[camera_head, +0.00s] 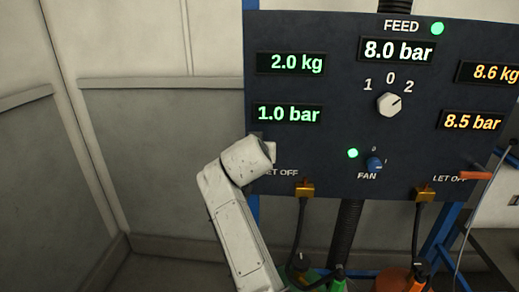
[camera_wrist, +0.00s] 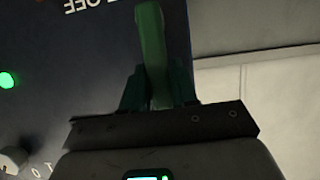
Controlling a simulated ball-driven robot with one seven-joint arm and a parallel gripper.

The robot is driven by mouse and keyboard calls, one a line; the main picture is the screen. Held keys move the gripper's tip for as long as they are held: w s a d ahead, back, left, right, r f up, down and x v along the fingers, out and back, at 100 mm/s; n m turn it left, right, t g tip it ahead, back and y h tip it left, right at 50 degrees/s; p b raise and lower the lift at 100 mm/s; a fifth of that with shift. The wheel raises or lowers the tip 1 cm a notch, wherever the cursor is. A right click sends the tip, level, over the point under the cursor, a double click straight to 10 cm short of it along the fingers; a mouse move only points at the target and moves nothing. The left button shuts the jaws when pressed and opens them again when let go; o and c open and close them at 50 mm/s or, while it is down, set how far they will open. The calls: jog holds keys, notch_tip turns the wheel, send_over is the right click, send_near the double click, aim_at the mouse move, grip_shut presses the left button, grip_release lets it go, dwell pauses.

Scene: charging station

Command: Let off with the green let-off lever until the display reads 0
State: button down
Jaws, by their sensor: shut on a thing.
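The green let-off lever (camera_wrist: 153,42) stands between the two dark fingers of my gripper (camera_wrist: 160,88) in the wrist view, and the gripper is shut on it. In the head view my arm's end hides the lever and the fingers at the panel's lower left. The green left display reads 1.0 bar (camera_head: 289,114). The green display above it reads 2.0 kg (camera_head: 291,63).
The dark panel (camera_head: 330,150) also carries a feed display reading 8.0 bar (camera_head: 397,50), a white selector knob (camera_head: 389,104) and a blue fan knob (camera_head: 375,164). Orange displays read 8.6 kg (camera_head: 490,73) and 8.5 bar (camera_head: 472,120). An orange lever (camera_head: 475,176) is at right.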

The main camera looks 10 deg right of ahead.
jog(key=shift+f, duration=0.1)
jog(key=c, duration=1)
grip_release()
jog(key=shift+o, duration=0.2)
jog(key=b+v, duration=0.2)
jog(key=v, duration=0.8)
jog(key=shift+s+a+r, duration=0.15)
jog(key=shift+s+r, duration=0.05)
jog(key=shift+s, duration=0.1)
